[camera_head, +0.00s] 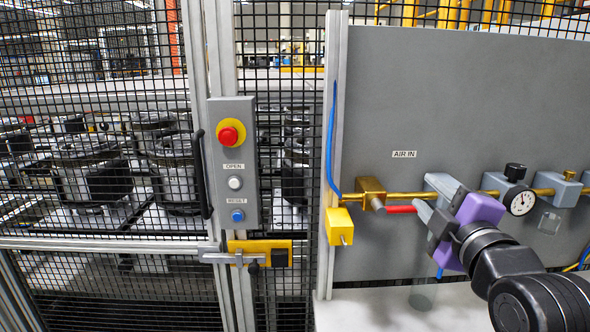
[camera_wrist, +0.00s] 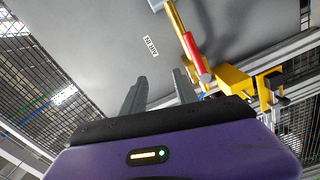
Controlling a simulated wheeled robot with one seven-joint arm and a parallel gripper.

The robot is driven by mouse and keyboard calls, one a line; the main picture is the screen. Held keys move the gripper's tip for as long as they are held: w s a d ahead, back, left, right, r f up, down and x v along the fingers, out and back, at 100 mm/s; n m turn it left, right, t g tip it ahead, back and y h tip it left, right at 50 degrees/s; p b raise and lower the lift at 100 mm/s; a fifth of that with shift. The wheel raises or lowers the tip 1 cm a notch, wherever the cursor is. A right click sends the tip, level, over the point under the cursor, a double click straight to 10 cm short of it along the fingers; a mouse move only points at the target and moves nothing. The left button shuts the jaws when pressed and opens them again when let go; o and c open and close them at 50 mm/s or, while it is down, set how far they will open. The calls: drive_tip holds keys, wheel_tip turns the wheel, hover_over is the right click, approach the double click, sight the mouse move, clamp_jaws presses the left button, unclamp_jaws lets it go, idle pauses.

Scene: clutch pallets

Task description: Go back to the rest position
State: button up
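My gripper (camera_head: 428,196) has a purple body and grey fingers and is in front of the grey panel at the right of the head view. In the wrist view its two fingers (camera_wrist: 158,86) stand apart with nothing between them. A brass valve (camera_head: 370,194) with a red handle (camera_head: 402,209) is just left of the fingers in the head view. The handle lies roughly level, along the brass pipe. In the wrist view the red handle (camera_wrist: 193,50) shows beyond the fingertips; whether a finger touches it I cannot tell.
A pale ledge (camera_head: 390,312) runs below the panel.

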drive_tip(key=s+a+f+m+g, duration=0.1)
drive_tip(key=s+f+m, duration=0.4)
drive_tip(key=s+f, duration=0.4)
drive_tip(key=s+a+f+m+g, duration=0.1)
drive_tip(key=s+f+m, duration=0.3)
drive_tip(key=s+f, duration=0.6)
drive_tip(key=s+a+f+m+g, duration=0.1)
drive_tip(key=s+f+m, duration=0.4)
drive_tip(key=s, duration=2.1)
wheel_tip(320, 180, down, 5)
drive_tip(key=shift+s+a+f+m, duration=0.2)
drive_tip(key=shift+a+m, duration=0.1)
drive_tip(key=shift+a, duration=0.5)
